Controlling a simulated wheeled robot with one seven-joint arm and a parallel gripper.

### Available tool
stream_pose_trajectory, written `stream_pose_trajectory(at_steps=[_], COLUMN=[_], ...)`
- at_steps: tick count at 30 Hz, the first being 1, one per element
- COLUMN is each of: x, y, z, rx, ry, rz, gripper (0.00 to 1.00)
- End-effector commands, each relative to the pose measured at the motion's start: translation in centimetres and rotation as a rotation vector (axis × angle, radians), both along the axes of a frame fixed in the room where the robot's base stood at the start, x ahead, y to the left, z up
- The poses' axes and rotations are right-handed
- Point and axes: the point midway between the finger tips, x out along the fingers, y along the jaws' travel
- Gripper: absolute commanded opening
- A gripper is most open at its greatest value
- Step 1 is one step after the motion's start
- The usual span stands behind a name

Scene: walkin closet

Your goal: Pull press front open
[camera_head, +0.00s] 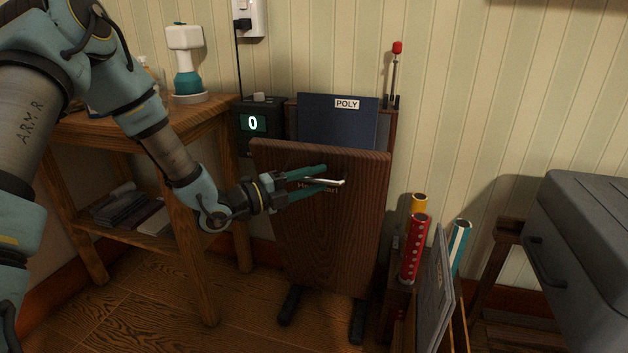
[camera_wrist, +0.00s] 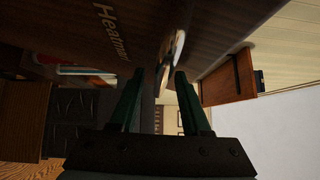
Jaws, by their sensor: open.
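The press front (camera_head: 350,225) is a dark brown wooden panel standing on black feet, with lettering that reads "Heatmart" or similar, partly hidden by my gripper. Its top edge stands in front of a dark blue POLY board (camera_head: 336,122). A pale metal handle (camera_head: 335,182) sticks out from the panel. My gripper (camera_head: 324,180) is open, with one green finger above the handle and one below it in the head view. In the wrist view, the handle (camera_wrist: 172,58) lies just ahead of the fingertips (camera_wrist: 162,75), close to the panel. Contact with the handle cannot be told.
A wooden side table (camera_head: 205,118) with a teal and white bottle (camera_head: 186,75) stands left. Right of the panel are coloured rolls (camera_head: 415,248) in a rack, then a grey cabinet (camera_head: 590,245).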

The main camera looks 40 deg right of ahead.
Motion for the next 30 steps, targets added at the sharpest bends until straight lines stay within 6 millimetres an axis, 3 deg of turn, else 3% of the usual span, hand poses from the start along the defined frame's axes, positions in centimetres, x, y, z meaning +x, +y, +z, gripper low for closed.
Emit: stream_pose_trajectory(at_steps=[3, 15, 30], x=[0.00, 0.01, 0.03], y=[0.02, 0.05, 0.07], z=[0.00, 0.00, -0.02], rx=[0.000, 0.000, 0.000], ry=[0.000, 0.000, 0.000], rz=[0.000, 0.000, 0.000], gripper=[0.46, 0.01, 0.00])
